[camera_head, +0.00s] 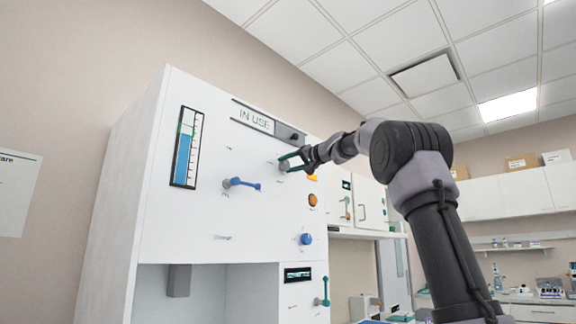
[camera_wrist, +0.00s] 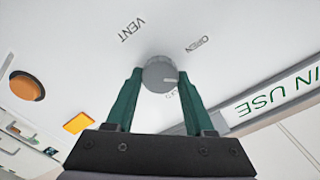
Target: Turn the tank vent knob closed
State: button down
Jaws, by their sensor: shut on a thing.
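The vent knob (camera_wrist: 160,74) is a round grey knob on the white panel, between the two green fingers of my gripper (camera_wrist: 160,78) in the wrist view. The fingers are shut on its sides. A light line on the knob's face points to the lower right, toward a label that is partly hidden by the knob and a finger. The words VENT and OPEN are printed beside the knob. In the head view, my gripper (camera_head: 288,162) reaches the panel from the right, at the knob (camera_head: 283,166).
The white cabinet (camera_head: 155,160) also bears a blue level gauge (camera_head: 186,147), a blue lever (camera_head: 243,184), an IN USE slider (camera_head: 268,122), an orange button (camera_head: 312,200) and a blue knob (camera_head: 306,239). A teal handle (camera_head: 323,292) is lower right.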

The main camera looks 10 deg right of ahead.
jog(key=m, duration=0.4)
jog(key=shift+f+m, duration=0.1)
jog(key=shift+m, duration=0.2)
jog(key=shift+d+f+m, duration=0.1)
jog(key=shift+m, duration=2.5)
jog(key=shift+c, duration=1.3)
grip_release()
jog(key=v, duration=1)
jog(key=shift+s+d, duration=0.25)
jog(key=shift+s, duration=0.05)
